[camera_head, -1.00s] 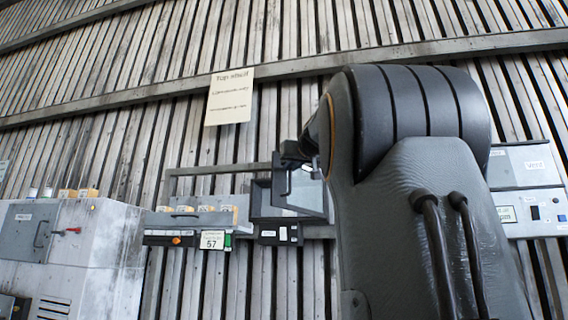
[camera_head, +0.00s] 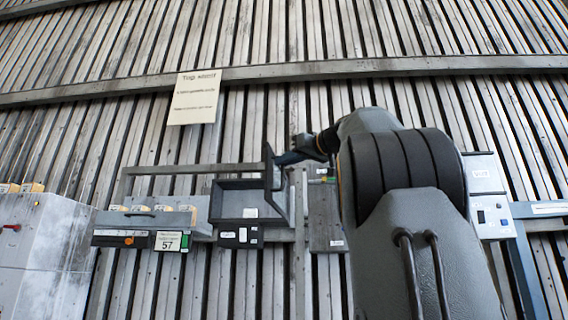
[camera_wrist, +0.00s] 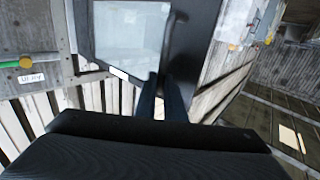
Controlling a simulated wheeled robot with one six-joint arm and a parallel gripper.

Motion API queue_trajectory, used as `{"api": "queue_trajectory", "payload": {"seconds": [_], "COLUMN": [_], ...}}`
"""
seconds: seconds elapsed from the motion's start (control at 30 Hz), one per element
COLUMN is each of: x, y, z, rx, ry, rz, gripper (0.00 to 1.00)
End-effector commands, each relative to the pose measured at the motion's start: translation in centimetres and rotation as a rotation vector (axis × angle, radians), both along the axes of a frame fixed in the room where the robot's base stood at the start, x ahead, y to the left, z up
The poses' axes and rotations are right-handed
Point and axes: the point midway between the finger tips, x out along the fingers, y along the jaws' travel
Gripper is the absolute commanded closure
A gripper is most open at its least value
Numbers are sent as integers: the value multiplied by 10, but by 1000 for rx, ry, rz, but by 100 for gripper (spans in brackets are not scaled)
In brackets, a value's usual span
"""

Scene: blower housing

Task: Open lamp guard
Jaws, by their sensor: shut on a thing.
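The lamp guard (camera_head: 270,172) is a dark-framed hinged door with a clear pane. In the head view it stands swung out, nearly edge-on, at the right side of a dark open-fronted box (camera_head: 216,203) on the slatted wall. The wrist view shows the guard's pale pane (camera_wrist: 128,35) and a dark bar handle along its frame. My gripper (camera_head: 292,157) is at the guard's outer edge, to its right. In the wrist view my gripper (camera_wrist: 165,92) has its two dark fingers close together, shut on the handle (camera_wrist: 170,45). The exact contact is partly hidden.
A small button unit (camera_head: 240,236) hangs below the box. A shelf of switches (camera_head: 150,218) with a "57" card is to its left, and a grey cabinet (camera_head: 45,250) beyond. A dark board (camera_head: 325,215) and a pale control box (camera_head: 488,200) are to the right.

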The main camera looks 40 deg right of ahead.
Motion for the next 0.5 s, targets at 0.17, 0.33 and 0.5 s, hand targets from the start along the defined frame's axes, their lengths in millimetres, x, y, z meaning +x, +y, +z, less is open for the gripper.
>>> {"api": "queue_trajectory", "payload": {"seconds": [0.17, 0.33, 0.5], "x": [7, 8, 8], "y": [0, 7, 10], "z": [-9, -9, -8], "rx": [6, 4, 2], "ry": [12, 14, 14], "rz": [26, 39, 40], "gripper": [100, 100, 100]}}
